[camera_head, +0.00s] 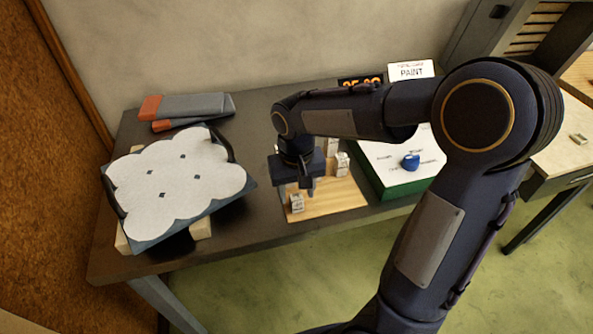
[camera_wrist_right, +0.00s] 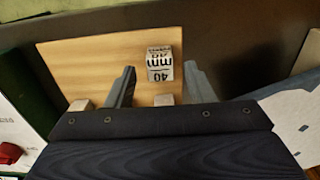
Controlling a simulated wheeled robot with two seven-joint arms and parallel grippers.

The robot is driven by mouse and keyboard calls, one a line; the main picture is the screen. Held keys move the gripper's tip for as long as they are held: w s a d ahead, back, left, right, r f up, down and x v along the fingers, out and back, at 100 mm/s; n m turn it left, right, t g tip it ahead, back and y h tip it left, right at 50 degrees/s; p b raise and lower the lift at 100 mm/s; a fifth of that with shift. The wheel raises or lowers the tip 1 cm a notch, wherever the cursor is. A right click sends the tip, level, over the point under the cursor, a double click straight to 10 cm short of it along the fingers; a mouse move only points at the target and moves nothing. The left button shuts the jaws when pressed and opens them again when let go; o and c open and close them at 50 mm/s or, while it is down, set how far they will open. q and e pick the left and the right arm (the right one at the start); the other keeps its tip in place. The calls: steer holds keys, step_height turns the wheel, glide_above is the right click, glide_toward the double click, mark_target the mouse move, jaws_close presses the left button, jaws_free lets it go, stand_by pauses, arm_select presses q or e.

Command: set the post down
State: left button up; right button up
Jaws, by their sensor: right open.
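A small pale post marked "40 mm" (camera_wrist_right: 160,63) is on the wooden board (camera_wrist_right: 95,62) in the right wrist view. It also shows near the board's front left corner in the head view (camera_head: 297,203). My right gripper (camera_head: 307,188) is over the board, close to this post. In the wrist view its two fingers (camera_wrist_right: 160,80) are apart, with the post just beyond and between their tips; no contact shows. Two more pale posts, (camera_head: 342,163) and (camera_head: 333,146), stand farther back on the board. My left gripper is not in view.
A white scalloped panel (camera_head: 180,178) lies on a blue-grey board at the left. Grey and orange pads (camera_head: 195,106) lie behind it. A green box with a white top (camera_head: 395,188) and blue knob stands right of the wooden board. Dark tabletop (camera_head: 250,215) is free between.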

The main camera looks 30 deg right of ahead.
mark_target(296, 198)
step_height(296, 198, up, 10)
steer(key=s+a+f+t+y, duration=0.1)
steer(key=s+f+t+y, duration=0.1)
steer(key=s, duration=0.6)
steer(key=s+a+f+n+t+y, duration=0.1)
steer(key=s+a+t, duration=0.1)
steer(key=s, duration=0.6)
steer(key=shift+s+f+t+y+p, duration=0.35)
steer(key=shift+t+y+p, duration=0.1)
steer(key=shift+t, duration=0.35)
steer(key=shift+c, duration=0.5)
